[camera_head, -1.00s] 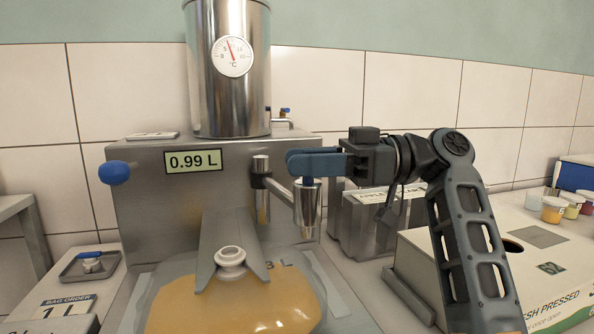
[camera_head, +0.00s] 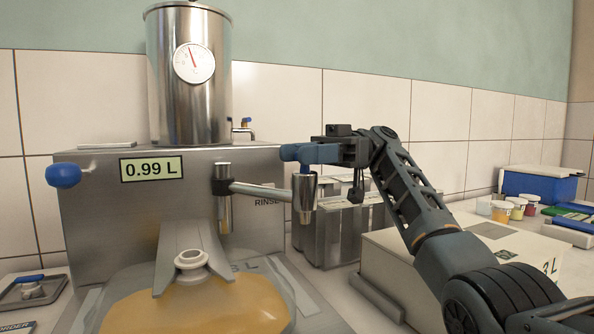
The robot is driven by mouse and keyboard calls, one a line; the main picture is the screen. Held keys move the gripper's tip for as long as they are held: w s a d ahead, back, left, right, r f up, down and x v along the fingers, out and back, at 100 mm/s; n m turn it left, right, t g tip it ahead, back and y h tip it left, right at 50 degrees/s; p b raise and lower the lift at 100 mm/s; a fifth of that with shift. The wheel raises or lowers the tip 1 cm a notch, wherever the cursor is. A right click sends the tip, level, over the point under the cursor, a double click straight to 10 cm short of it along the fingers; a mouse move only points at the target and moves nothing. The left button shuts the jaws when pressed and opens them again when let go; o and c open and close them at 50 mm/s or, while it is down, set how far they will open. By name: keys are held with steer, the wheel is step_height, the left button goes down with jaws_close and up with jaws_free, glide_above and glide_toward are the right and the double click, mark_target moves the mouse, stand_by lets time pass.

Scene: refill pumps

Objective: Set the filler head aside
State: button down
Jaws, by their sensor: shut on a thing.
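The filler head (camera_head: 304,194) is a metal nozzle with a tapered lower end. It hangs at the end of a swing arm (camera_head: 258,191) that joins a metal post (camera_head: 223,190) on the front of the steel filling machine (camera_head: 85,205). My gripper (camera_head: 290,153) is shut on the blue top of the filler head, seen side-on from the right. The head stands to the right of the orange-filled bag (camera_head: 195,308), clear of its white spout (camera_head: 191,259). The spout sits upright in a metal fork holder (camera_head: 172,240).
Metal bins (camera_head: 340,230) stand behind and right of the filler head. A white carton (camera_head: 400,262) is at right below my arm. Small cups (camera_head: 501,210) and a blue box (camera_head: 543,184) stand at the far right. A tray with a blue-handled cap (camera_head: 30,289) is at far left.

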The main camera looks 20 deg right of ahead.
steer(key=shift+w+d+r+g+b, duration=0.25)
steer(key=shift+w+d+g+b, duration=0.25)
steer(key=shift+b, duration=0.55)
steer(key=shift+a, duration=0.1)
steer(key=shift+r, duration=0.15)
steer(key=c, duration=0.9)
jaws_free()
steer(key=shift+w+d, duration=0.1)
steer(key=shift+d, duration=0.15)
steer(key=shift+o, duration=0.4)
steer(key=shift+f, duration=0.2)
steer(key=shift+r, duration=0.1)
step_height(320, 180, up, 4)
steer(key=shift+f, duration=0.1)
steer(key=s+d+r+p, duration=0.1)
steer(key=s+d+r, duration=0.4)
steer(key=d, duration=0.5)
step_height(320, 180, up, 2)
steer(key=shift+s+d, duration=0.15)
steer(key=shift+s, duration=0.1)
